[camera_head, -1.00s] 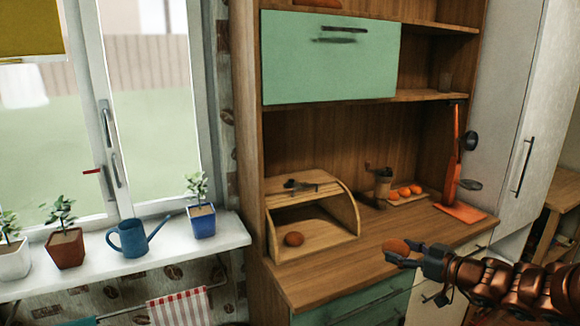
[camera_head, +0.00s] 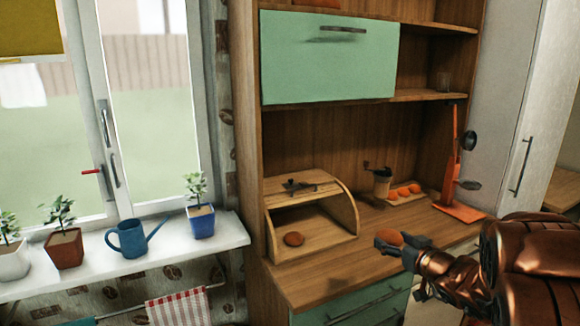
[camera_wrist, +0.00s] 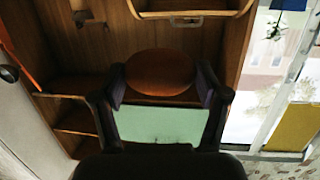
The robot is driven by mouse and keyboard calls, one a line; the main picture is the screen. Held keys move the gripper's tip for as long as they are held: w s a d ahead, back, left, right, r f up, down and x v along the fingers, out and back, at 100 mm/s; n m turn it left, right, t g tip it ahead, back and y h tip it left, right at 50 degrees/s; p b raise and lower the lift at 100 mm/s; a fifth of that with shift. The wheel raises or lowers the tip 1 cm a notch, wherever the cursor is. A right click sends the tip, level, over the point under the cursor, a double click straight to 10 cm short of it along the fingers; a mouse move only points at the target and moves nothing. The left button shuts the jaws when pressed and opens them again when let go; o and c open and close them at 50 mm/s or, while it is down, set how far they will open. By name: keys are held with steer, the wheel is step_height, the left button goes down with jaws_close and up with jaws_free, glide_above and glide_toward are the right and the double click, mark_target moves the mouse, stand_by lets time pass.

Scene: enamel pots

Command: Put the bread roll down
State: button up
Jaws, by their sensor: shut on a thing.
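A brown bread roll (camera_head: 389,237) is held between the fingers of my gripper (camera_head: 402,247), in front of the cabinet's wooden counter at the lower right of the head view. In the wrist view the roll (camera_wrist: 160,72) sits between both fingertips (camera_wrist: 160,84). It looks clear of any surface.
The counter (camera_head: 330,275) is bare in front of the bread box. A coffee grinder (camera_head: 382,182), a board with several orange fruits (camera_head: 403,191) and an orange utensil stand (camera_head: 460,211) are at the back and right. A windowsill (camera_head: 100,262) with plants and a blue watering can (camera_head: 133,237) is at left.

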steer(key=a, duration=0.6)
steer(key=shift+a, duration=0.35)
stand_by(0.3)
